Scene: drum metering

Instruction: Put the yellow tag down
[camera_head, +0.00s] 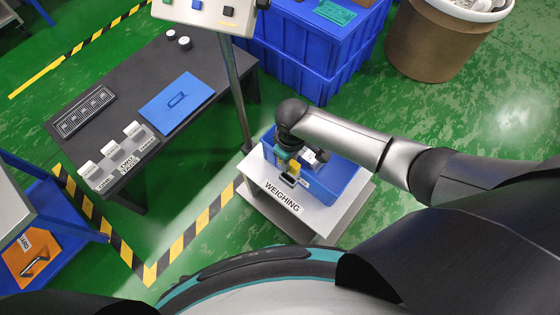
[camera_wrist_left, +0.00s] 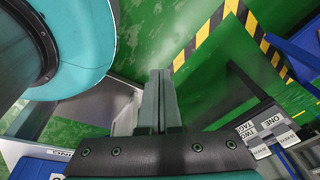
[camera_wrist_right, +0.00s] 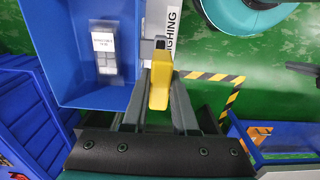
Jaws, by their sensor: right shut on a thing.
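The yellow tag (camera_wrist_right: 160,85) is between the fingers of my right gripper (camera_wrist_right: 158,100), which is shut on it.
The weighing stand (camera_head: 265,212) is white with a lettered front. A post (camera_head: 237,95) rises between table and stand. Blue crates (camera_head: 300,70) stand behind.

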